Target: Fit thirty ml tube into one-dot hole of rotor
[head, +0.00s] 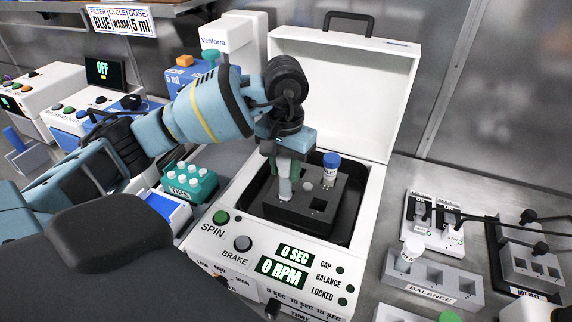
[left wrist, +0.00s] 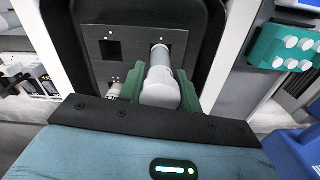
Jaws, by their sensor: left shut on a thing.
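The centrifuge rotor (head: 300,215) is a dark block with square holes inside the open white centrifuge; it also shows in the left wrist view (left wrist: 135,68). My left gripper (head: 285,172), with green fingers, is over the rotor's left part. It is shut on a white-capped pale tube (left wrist: 160,90), which also shows in the head view (head: 285,188). The tube's far end is at a rotor hole; I cannot tell how deep it is. A blue-capped tube (head: 331,168) stands in the rotor to the right. One front hole (head: 318,205) is empty. Dots are too small to count surely.
The centrifuge lid (head: 345,95) stands open behind the rotor. A teal tips rack (head: 188,183) is left of the centrifuge. A grey balance block (head: 432,280) with a white-capped tube (head: 412,248) stands to the right. The chamber wall closely surrounds the rotor.

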